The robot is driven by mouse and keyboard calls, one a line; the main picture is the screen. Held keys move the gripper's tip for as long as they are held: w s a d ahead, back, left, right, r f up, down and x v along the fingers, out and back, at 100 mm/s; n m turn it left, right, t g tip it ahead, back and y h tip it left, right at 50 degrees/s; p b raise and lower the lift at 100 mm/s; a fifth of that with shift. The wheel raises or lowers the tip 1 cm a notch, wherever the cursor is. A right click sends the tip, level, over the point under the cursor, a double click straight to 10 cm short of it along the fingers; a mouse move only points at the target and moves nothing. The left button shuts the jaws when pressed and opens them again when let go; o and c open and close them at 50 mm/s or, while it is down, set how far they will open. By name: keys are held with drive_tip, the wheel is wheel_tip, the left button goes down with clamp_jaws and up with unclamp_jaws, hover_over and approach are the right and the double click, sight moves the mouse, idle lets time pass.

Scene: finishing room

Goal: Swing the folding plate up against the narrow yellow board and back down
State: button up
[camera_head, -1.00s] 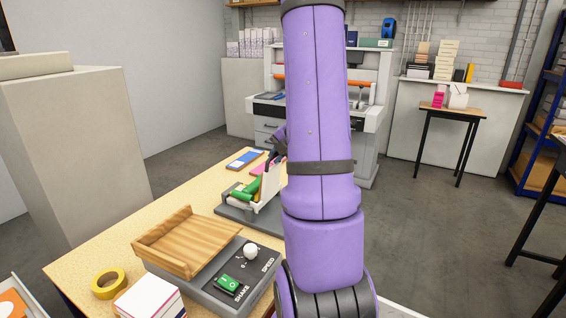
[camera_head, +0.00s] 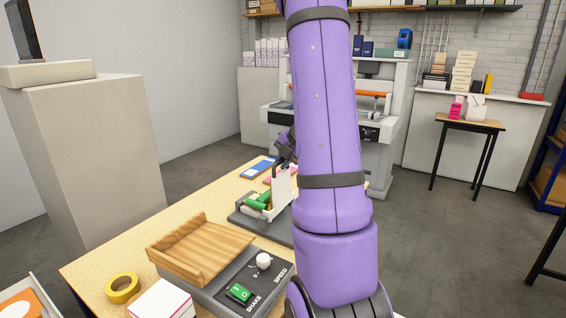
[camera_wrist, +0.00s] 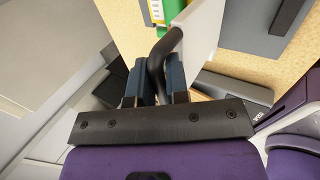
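The folding plate (camera_head: 284,193) is a white plate standing roughly upright beside green rollers (camera_head: 260,202) on a grey base on the table. It also shows in the wrist view (camera_wrist: 204,25) with a bent black handle (camera_wrist: 156,62). My gripper (camera_head: 285,150) is at the plate's top, partly hidden by my purple arm in the head view. In the wrist view my gripper's two blue-grey fingers (camera_wrist: 155,80) sit on either side of the handle and look closed on it. A yellow piece with white marks (camera_wrist: 157,12) lies by the green part; I cannot tell whether it is the narrow yellow board.
A wooden tray (camera_head: 205,250) on a grey shaker box stands at the table's front. Yellow tape (camera_head: 122,288) and a white paper stack (camera_head: 162,300) lie nearby. A blue flat packet (camera_head: 258,168) lies behind the plate.

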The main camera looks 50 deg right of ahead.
drive_tip(key=o, duration=0.4)
drive_tip(key=shift+s+d+r, duration=0.15)
drive_tip(key=shift+d, duration=0.1)
drive_tip(key=shift+c, duration=0.2)
drive_tip(key=v, duration=1)
drive_tip(key=shift+a+r, duration=0.25)
drive_tip(key=shift+a, duration=0.05)
drive_tip(key=shift+s+r, duration=0.1)
